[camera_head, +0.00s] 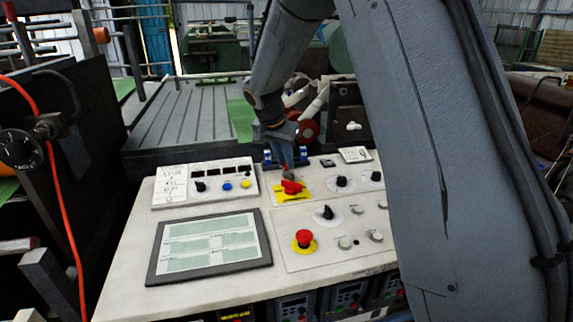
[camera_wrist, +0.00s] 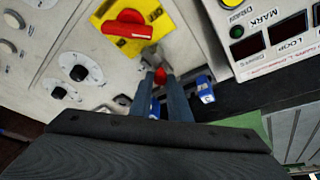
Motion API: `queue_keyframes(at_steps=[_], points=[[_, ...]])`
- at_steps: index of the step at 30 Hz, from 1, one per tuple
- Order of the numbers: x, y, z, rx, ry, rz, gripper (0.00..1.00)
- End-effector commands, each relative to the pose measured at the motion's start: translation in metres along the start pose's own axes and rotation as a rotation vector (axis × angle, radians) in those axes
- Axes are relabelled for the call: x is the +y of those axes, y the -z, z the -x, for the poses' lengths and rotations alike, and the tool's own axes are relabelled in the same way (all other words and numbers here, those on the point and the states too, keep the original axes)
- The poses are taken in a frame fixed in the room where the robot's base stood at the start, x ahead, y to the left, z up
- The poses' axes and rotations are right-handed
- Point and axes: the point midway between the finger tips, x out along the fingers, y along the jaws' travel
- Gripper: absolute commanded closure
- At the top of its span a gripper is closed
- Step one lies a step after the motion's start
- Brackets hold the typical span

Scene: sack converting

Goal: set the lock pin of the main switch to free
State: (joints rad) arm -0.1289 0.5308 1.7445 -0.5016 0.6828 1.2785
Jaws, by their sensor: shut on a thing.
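The main switch (camera_head: 291,186) is a red rotary handle on a yellow plate (camera_head: 278,198) on the sloping control panel. In the wrist view the red handle (camera_wrist: 128,25) and its yellow plate (camera_wrist: 152,12) lie at the top, just beyond my fingertips. My gripper (camera_wrist: 161,78) is shut on a small red-ended piece (camera_wrist: 160,74), which looks like the lock pin, beside a grey metal fitting at the plate's edge. Its fingers hide most of the pin. In the head view my gripper (camera_head: 287,172) reaches down just behind the switch.
Blue padlock-like pieces (camera_wrist: 203,88) stand close on both sides of my fingers. Black knobs (camera_head: 342,182) sit right of the switch. A red emergency button (camera_head: 304,238) and a framed sheet (camera_head: 212,243) are nearer the front. A raised box with indicators (camera_head: 205,183) is at left.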

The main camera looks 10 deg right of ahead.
Motion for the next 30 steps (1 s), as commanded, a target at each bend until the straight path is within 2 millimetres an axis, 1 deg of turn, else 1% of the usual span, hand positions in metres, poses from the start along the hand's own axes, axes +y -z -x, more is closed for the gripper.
queue_keyframes(at_steps=[1, 3, 10, 11, 12, 14, 23, 26, 30], points=[[-0.006, 0.005, -0.004, 0.002, 0.003, -0.001, 1.00], [-0.008, 0.007, -0.004, 0.001, 0.002, -0.001, 1.00], [-0.009, 0.009, -0.002, 0.003, 0.005, 0.000, 1.00], [-0.009, 0.009, -0.002, 0.003, 0.005, 0.000, 0.80], [-0.009, 0.009, -0.002, 0.003, 0.005, -0.001, 0.74], [-0.009, 0.009, -0.002, 0.003, 0.004, 0.000, 0.65], [-0.008, 0.007, -0.002, 0.001, 0.002, 0.000, 0.65], [-0.009, 0.008, 0.005, 0.002, 0.004, 0.001, 0.65], [-0.009, 0.008, 0.025, 0.004, 0.006, 0.001, 0.65]])
